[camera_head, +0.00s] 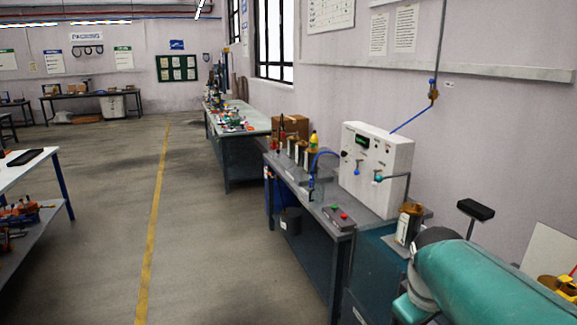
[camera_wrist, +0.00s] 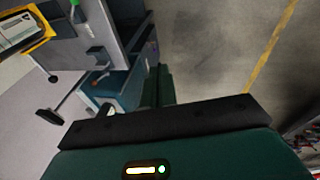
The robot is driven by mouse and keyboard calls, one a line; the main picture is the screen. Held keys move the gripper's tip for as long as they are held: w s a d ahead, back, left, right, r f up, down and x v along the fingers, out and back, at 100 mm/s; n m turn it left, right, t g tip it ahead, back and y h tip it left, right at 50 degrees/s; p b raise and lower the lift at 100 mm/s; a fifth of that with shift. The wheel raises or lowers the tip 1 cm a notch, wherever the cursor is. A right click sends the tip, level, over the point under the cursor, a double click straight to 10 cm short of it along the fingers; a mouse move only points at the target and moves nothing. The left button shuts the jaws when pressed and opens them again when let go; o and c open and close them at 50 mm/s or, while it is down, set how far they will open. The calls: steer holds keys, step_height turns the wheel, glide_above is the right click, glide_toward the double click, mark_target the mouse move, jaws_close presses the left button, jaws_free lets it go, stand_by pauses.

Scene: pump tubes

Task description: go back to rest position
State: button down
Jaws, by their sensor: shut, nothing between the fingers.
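My gripper's fingers do not show in either view. My teal arm fills the lower right of the head view, close to the bench's near end. A white pump box (camera_head: 377,168) with a small dark display stands on the dark bench (camera_head: 333,258). A white cylinder with a brown top (camera_head: 408,223) stands to the right of the box. The wrist view looks down past my own teal body.
A small control box (camera_head: 338,216) with red and green buttons lies at the bench's front edge. Several bottles stand farther back. A white table (camera_head: 24,172) is at the left. Open floor (camera_head: 205,235) with a yellow line lies between.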

steer(key=s+a+r+m+t+y, duration=0.1)
steer(key=s+a+m+t, duration=0.2)
steer(key=s+a+m, duration=0.2)
steer(key=s+a, duration=0.3)
steer(key=s, duration=0.2)
steer(key=shift+a+r, duration=0.3)
steer(key=shift+r, duration=0.05)
steer(key=shift+s, duration=0.15)
